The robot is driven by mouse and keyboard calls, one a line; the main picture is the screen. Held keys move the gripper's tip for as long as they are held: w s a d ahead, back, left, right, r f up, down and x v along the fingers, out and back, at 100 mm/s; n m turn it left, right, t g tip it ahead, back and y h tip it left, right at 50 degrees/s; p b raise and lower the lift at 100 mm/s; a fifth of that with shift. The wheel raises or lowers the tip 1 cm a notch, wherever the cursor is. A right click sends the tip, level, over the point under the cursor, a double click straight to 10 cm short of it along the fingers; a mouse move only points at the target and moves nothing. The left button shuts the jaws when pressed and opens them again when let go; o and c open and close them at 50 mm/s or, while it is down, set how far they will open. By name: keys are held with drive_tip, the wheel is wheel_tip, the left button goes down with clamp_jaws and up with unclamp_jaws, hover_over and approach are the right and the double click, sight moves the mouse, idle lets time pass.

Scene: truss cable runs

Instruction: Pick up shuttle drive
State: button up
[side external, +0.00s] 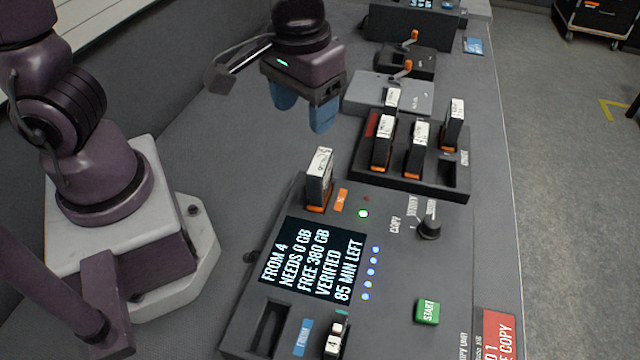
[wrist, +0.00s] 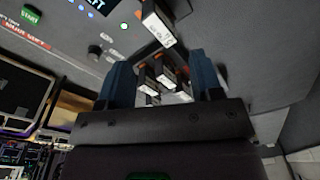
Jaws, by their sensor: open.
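A drive with a white label and orange base (side external: 319,178) stands upright in the copy unit's (side external: 262,340) upper slot, beside an orange tag. It also shows in the wrist view (wrist: 157,28), beyond my fingers. Its label is too small to read surely, so I cannot tell if it is the shuttle drive. Several similar drives, such as this near-left one (side external: 382,142), stand in a black rack (side external: 400,184) behind the unit. My gripper (side external: 303,106), with blue fingers, is open and empty, above and behind the copy unit's drive and left of the rack.
The unit's screen (side external: 312,260) reads "FROM 4", "VERIFIED" and "85 MIN LEFT". A knob (side external: 429,229) and a green START button (side external: 428,311) stand to its right. The bench left of the rack is clear.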

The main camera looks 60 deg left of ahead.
sight(320, 162)
drive_tip(key=w+f+n, duration=0.1)
drive_tip(key=f, duration=0.1)
drive_tip(key=w+f+n, duration=0.1)
drive_tip(key=f+n, duration=0.1)
drive_tip(key=f, duration=0.1)
drive_tip(key=w+f+n, duration=0.1)
drive_tip(key=f+n, duration=0.1)
drive_tip(key=f, duration=0.1)
drive_tip(key=shift+a+f, duration=0.1)
drive_tip(key=shift+a, duration=0.25)
drive_tip(key=shift+a+f, duration=0.2)
drive_tip(key=shift+f, duration=2.6)
clamp_jaws()
drive_tip(key=shift+r, duration=0.1)
